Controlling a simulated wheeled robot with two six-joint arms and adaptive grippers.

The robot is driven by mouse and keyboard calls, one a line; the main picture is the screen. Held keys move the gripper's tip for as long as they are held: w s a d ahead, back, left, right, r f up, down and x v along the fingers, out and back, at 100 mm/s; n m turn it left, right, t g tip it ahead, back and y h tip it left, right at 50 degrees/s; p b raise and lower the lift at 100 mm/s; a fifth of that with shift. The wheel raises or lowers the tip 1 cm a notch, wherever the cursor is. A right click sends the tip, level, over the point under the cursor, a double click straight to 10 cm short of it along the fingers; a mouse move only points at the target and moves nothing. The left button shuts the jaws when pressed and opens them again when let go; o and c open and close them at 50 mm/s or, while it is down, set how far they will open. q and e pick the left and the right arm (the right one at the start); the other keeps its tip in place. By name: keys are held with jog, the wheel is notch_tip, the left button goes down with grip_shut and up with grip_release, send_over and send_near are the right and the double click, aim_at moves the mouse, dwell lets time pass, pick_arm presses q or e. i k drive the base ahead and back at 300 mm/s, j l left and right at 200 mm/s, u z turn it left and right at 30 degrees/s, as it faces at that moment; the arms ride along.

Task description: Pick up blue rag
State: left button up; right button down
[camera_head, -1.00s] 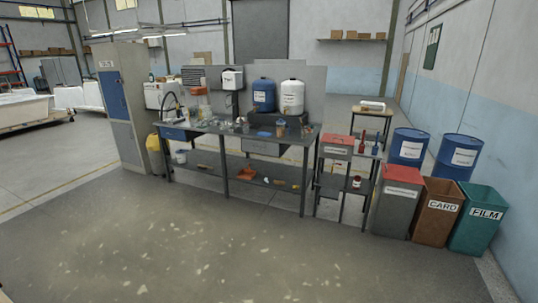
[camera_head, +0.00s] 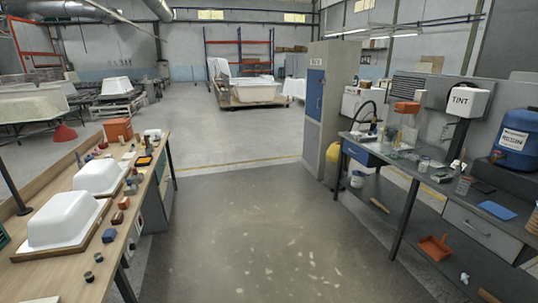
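A flat blue piece that looks like the blue rag (camera_head: 497,210) lies on the grey workbench (camera_head: 405,169) at the right, near its front edge. It is small in the view, so its folds cannot be made out. A dark flat item (camera_head: 483,187) lies just behind it. Neither of my grippers is in view.
A blue resin drum (camera_head: 516,140) stands behind the flat blue piece. A long wooden table (camera_head: 62,205) with white tub shells (camera_head: 66,219) and small blocks runs along the left. A grey locker (camera_head: 329,110) stands ahead. The floor (camera_head: 245,235) between the benches is clear.

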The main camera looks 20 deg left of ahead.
aim_at(109, 234)
jog(key=i+j+u, duration=0.2)
jog(key=i+u, duration=0.25)
jog(key=i+j+u, duration=0.1)
jog(key=i+u, duration=0.8)
jog(key=i+l+u, duration=0.2)
jog(key=u, duration=0.25)
jog(key=i+l+u, duration=0.45)
